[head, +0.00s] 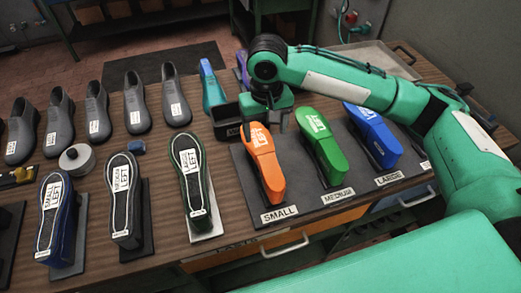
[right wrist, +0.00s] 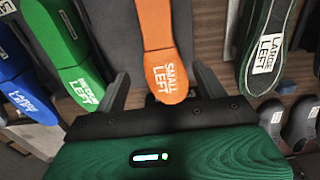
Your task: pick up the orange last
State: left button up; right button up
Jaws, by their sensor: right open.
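The orange last (head: 263,163), marked "SMALL LEFT", lies on the dark mat behind the "SMALL" label. My right gripper (head: 266,118) is above the far end of this last in the head view. In the right wrist view the orange last (right wrist: 157,30) extends between the two open fingers of my right gripper (right wrist: 161,86), with a gap on each side. The gripper holds nothing. My left gripper is not in view.
The green last (head: 321,145) and blue last (head: 373,135) stand to the right on the same mat (head: 240,165).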

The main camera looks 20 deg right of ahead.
aim_at(266, 157)
jog(key=f, duration=0.2)
jog(key=f+p, duration=0.1)
jog(key=f, duration=0.4)
jog(key=shift+s+f, duration=0.25)
jog(key=shift+f, duration=0.3)
jog(key=shift+s+f+p, duration=0.2)
jog(key=shift+f+p, duration=0.25)
jog(key=shift+p, duration=0.05)
jog(key=shift+s+f+p, duration=0.2)
jog(key=shift+f+p, duration=0.25)
notch_tip(266, 157, down, 2)
jog(key=shift+s+a+f, duration=0.1)
jog(key=shift+f, duration=0.1)
jog(key=shift+f+p, duration=0.3)
jog(key=shift+f, duration=0.15)
jog(key=c, duration=1.2)
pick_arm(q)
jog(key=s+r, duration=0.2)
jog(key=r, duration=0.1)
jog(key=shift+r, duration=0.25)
pick_arm(e)
jog(key=shift+c, duration=0.4)
